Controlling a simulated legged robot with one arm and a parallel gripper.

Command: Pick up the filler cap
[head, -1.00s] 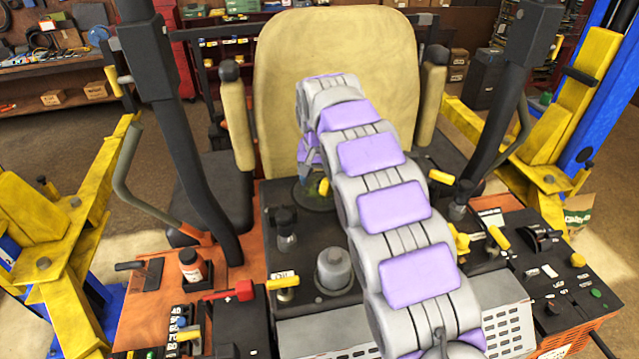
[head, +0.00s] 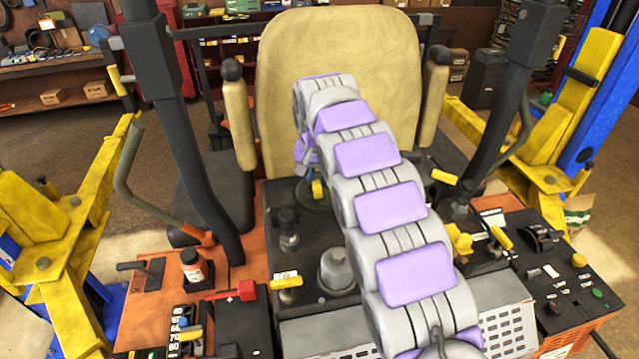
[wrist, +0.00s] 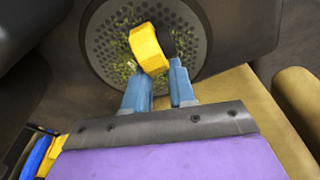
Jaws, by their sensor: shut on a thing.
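The filler cap (wrist: 151,48) is a yellow piece with a dark part on its right side. My gripper (wrist: 158,82) has its blue fingers closed on it in the wrist view. The cap is in front of a round dark perforated plate (wrist: 102,52) with green bits in its holes. I cannot tell whether the cap touches the plate. In the head view the yellow of the cap (head: 318,189) shows beside my arm's end, in front of the seat. My arm hides much of the plate and the fingers there.
The tan seat (head: 345,60) stands behind my arm. Dark posts (head: 180,130) rise on both sides.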

